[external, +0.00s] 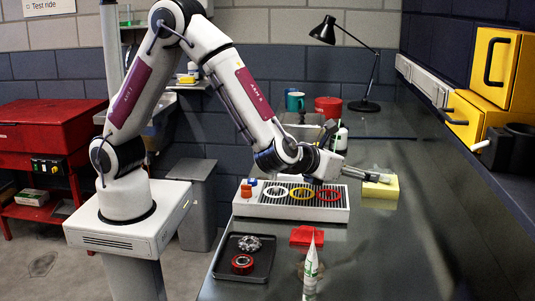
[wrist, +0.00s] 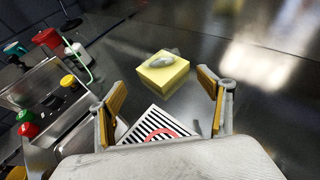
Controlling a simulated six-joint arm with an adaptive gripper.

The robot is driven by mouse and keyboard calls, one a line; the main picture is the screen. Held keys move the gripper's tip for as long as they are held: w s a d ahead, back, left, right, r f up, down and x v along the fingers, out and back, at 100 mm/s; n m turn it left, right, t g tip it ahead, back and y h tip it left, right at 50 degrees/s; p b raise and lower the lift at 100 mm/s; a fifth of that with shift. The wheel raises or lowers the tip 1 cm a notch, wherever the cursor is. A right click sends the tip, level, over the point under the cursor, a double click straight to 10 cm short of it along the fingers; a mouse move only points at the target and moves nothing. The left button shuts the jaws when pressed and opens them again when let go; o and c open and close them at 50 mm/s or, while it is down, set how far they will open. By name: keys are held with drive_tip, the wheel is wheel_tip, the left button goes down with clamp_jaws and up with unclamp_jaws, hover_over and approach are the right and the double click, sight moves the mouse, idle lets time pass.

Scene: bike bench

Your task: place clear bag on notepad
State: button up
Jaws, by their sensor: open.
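The notepad is a thick yellow block (wrist: 166,79) on the dark bench top, and it also shows in the external view (external: 381,190). A small pale, see-through lump that looks like the clear bag (wrist: 160,60) rests on top of the notepad. My gripper (wrist: 166,92) is open and empty, its two fingers spread wide. In the wrist view the notepad and bag lie beyond the fingertips, apart from them. In the external view my gripper (external: 365,174) reaches right to beside the notepad and partly hides the bag.
A white grated tray (external: 290,212) with coloured rings sits just left of the notepad. A dark tray (external: 244,258), a red piece (external: 307,236) and an upright white tube (external: 311,268) are nearer the camera. Yellow bins (external: 485,85) line the right wall. The bench right of the notepad is clear.

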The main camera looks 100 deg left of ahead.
idle(0.7)
drive_tip(key=d+r+m+t+h, duration=0.3)
drive_tip(key=d+r+m+h, duration=0.4)
drive_tip(key=r+m, duration=0.45)
drive_tip(key=s+d+r+m+g+h, duration=0.1)
drive_tip(key=s+d+m+h, duration=0.15)
drive_tip(key=s+m, duration=0.35)
drive_tip(key=s+d+r+m+h, duration=0.2)
drive_tip(key=s+d+m, duration=0.1)
drive_tip(key=m, duration=0.4)
drive_tip(key=s+a+f+m+g, duration=0.1)
drive_tip(key=s+a+m+g, duration=0.1)
drive_tip(key=s+m, duration=0.4)
drive_tip(key=s+a+f+m+g+y, duration=0.1)
drive_tip(key=s+a+f+m+g, duration=0.1)
drive_tip(key=s+m, duration=0.5)
drive_tip(key=s+a+f+m+g+y, duration=0.1)
drive_tip(key=s+m, duration=0.6)
drive_tip(key=s, duration=0.9)
drive_tip(key=shift+a+f+g, duration=0.5)
drive_tip(key=shift+a+f, duration=0.25)
drive_tip(key=shift+a, duration=0.2)
